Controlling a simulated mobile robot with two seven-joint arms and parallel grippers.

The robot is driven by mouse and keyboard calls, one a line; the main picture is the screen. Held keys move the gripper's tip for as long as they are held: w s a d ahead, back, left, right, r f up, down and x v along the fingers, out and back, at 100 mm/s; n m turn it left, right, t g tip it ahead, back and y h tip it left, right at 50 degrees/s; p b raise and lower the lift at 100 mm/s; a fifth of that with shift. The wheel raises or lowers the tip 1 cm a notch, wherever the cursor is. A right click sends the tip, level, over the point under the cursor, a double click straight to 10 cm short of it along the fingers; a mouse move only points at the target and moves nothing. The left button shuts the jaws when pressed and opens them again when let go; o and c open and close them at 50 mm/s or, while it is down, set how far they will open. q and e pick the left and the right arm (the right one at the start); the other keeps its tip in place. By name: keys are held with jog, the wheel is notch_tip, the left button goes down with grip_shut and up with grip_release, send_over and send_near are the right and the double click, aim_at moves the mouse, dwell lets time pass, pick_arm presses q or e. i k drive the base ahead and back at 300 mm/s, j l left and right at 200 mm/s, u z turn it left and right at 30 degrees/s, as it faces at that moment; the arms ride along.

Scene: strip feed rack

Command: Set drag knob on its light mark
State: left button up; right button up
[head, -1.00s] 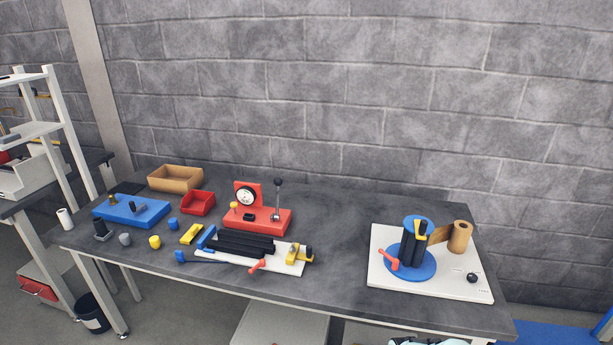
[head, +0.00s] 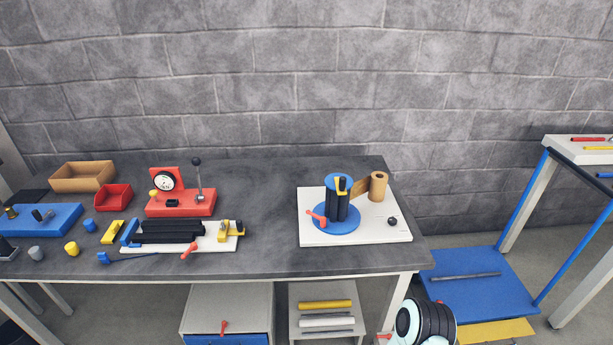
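A small black knob (head: 392,221), which looks like the drag knob, sits near the right side of a white board (head: 350,238) on the bench. Its light mark and pointing direction are too small to make out. On the same board stand a blue round reel (head: 338,224) with black upright bars, a yellow clip and a red handle, and a brown paper roll (head: 379,186). Neither of my grippers is in view; part of what looks like my own arm shows at the bottom edge, well below the bench.
Left of the board are a red gauge stand with an upright lever (head: 182,203), a white fixture with black bars (head: 205,243), a red bin (head: 114,197) and a tan tray (head: 84,177). The bench (head: 270,262) is clear in front of the board.

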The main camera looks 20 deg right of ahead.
aim_at(392, 221)
jog(key=z, duration=1.3)
